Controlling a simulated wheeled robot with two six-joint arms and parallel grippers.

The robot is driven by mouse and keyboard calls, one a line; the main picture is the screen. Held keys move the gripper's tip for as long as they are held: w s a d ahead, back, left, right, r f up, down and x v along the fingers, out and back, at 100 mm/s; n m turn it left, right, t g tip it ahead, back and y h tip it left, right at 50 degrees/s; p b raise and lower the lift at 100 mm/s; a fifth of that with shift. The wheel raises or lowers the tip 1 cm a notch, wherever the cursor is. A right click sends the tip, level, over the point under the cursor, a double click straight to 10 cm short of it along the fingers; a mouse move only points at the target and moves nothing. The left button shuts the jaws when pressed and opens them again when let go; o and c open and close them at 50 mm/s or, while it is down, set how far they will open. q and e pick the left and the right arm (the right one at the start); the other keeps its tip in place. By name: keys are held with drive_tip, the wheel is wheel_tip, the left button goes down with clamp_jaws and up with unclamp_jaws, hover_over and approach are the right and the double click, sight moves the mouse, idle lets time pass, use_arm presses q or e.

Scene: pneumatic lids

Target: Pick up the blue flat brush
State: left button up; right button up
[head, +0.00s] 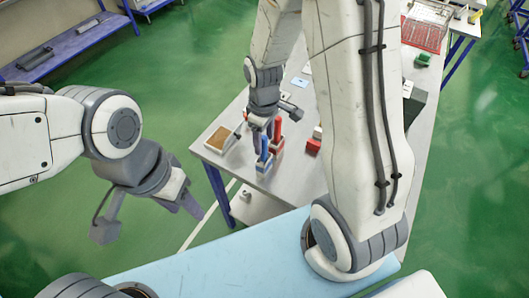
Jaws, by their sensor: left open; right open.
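A blue upright piece that looks like the blue flat brush (264,163) stands near the front left edge of the grey table (300,172). A similar red piece (278,129) stands just behind and to the right of it. My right gripper (260,142) points down at the blue piece, with its fingers open. The fingers overlap the blue piece's upper part in the picture, and I cannot tell whether they touch it. My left gripper (192,207) is open and empty over the green floor, left of the table.
A tray with a brown inside (211,144) lies at the table's left edge. Red blocks (313,146) sit right of the brushes. A light blue surface (190,268) lies in front.

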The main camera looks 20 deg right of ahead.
clamp_jaws()
